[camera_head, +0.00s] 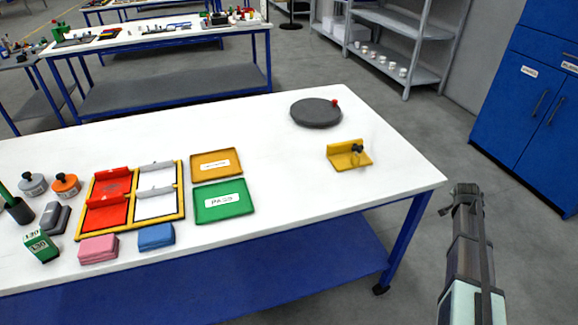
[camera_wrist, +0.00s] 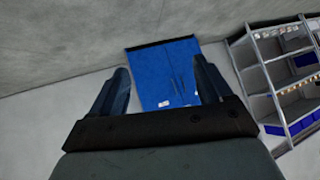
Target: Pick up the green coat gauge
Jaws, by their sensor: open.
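A green block with white number labels (camera_head: 40,247), which looks like the green coat gauge, sits at the front left of the white table (camera_head: 290,190). My gripper (camera_head: 467,190) is raised beyond the table's right end, far from the block. In the wrist view my gripper (camera_wrist: 161,77) shows two fingers spread apart with nothing between them. The green block is not in the wrist view, which looks toward a blue cabinet (camera_wrist: 165,85) and the floor.
Near the block are a grey block (camera_head: 55,218), a dark cup (camera_head: 19,211), a pink block (camera_head: 98,249) and a yellow-framed tray (camera_head: 181,213). A green tray (camera_head: 223,212), grey turntable (camera_head: 316,113) and yellow bracket (camera_head: 349,158) lie further right. Bare tabletop separates them.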

